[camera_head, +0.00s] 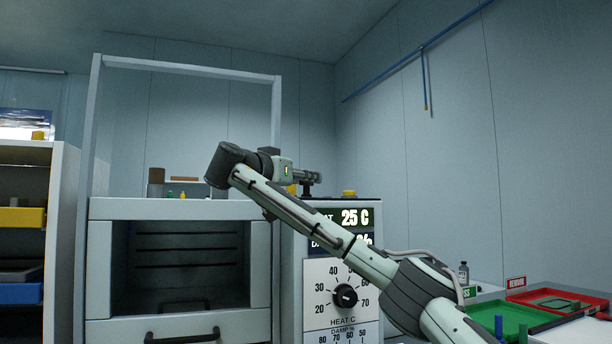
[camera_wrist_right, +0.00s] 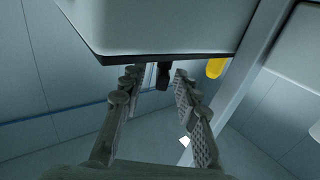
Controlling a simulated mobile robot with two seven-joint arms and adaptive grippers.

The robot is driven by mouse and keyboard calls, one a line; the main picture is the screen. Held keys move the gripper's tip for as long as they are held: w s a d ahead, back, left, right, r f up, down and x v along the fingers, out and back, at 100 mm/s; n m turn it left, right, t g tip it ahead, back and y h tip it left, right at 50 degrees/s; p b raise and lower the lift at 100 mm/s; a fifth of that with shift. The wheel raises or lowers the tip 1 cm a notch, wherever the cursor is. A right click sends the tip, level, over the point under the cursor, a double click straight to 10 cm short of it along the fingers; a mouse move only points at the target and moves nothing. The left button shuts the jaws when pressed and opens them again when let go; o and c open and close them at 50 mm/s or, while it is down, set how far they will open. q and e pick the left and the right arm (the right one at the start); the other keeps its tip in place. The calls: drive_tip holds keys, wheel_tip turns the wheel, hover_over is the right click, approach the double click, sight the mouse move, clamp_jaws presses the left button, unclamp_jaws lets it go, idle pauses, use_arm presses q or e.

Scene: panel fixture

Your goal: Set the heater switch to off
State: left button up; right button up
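A small black switch-like part (camera_head: 306,188) stands on top of the white panel fixture (camera_head: 292,262); I take it for the heater switch. In the right wrist view the dark part (camera_wrist_right: 164,76) shows between my right gripper's fingertips (camera_wrist_right: 158,82), with gaps to both sides. The right gripper is open; in the head view it (camera_head: 312,177) is level just above the panel's top. Whether it touches the switch, and which setting the switch is in, I cannot tell. My left gripper is not in view.
A yellow button (camera_head: 349,193) sits right of the switch, also seen in the wrist view (camera_wrist_right: 216,68). Below are a display (camera_head: 356,217) reading 25 C and a black HEAT C knob (camera_head: 345,296). An oven-like chamber (camera_head: 100,262) stands left; green (camera_head: 500,312) and red trays lie right.

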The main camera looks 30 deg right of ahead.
drive_tip(key=shift+w+d, duration=0.3)
drive_tip(key=shift+d, duration=0.3)
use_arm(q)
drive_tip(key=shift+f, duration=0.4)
use_arm(e)
clamp_jaws()
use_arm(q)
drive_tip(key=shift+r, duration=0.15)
